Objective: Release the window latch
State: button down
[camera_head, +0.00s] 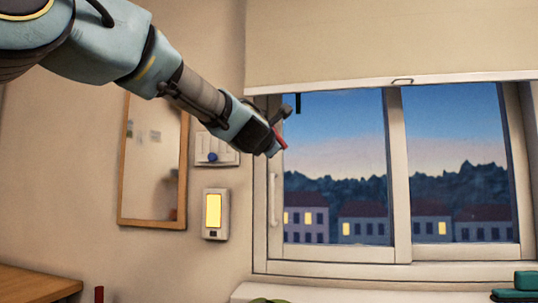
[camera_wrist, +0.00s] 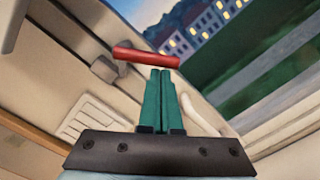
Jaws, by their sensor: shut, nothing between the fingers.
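The window latch has a red bar-shaped handle (camera_wrist: 146,57) on a grey mount beside the window frame. In the wrist view it lies across the picture just beyond my fingertips. My gripper (camera_wrist: 161,72) has its two green fingers together with nothing between them. The fingertips are close to the red handle; I cannot tell whether they touch it. In the head view my arm reaches from the upper left to the window's left frame, and part of the red handle (camera_head: 281,139) shows beside my gripper. My wrist and gripper hide most of the latch there.
The sliding window (camera_head: 397,180) has a blind (camera_head: 390,45) lowered over its top. A pale pull handle (camera_head: 272,200) is on its left frame. A lit wall panel (camera_head: 214,214), a dial plate (camera_head: 228,150) and a wood-framed mirror (camera_head: 153,165) are to the left.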

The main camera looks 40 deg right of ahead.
jog(key=shift+s+d+r+n+t+b, duration=0.15)
jog(key=shift+s+d+r+n+b, duration=0.3)
jog(key=shift+n, duration=1.4)
jog(key=shift+s+d+r+n+t+b, duration=0.25)
jog(key=shift+s+r+n+b, duration=0.35)
jog(key=shift+n, duration=1.2)
jog(key=shift+s+d+r+n+t+b, duration=0.1)
jog(key=shift+s+d+r+n+b, duration=0.4)
jog(key=shift+n, duration=1.35)
jog(key=shift+s+a+r, duration=0.1)
jog(key=shift+r, duration=0.05)
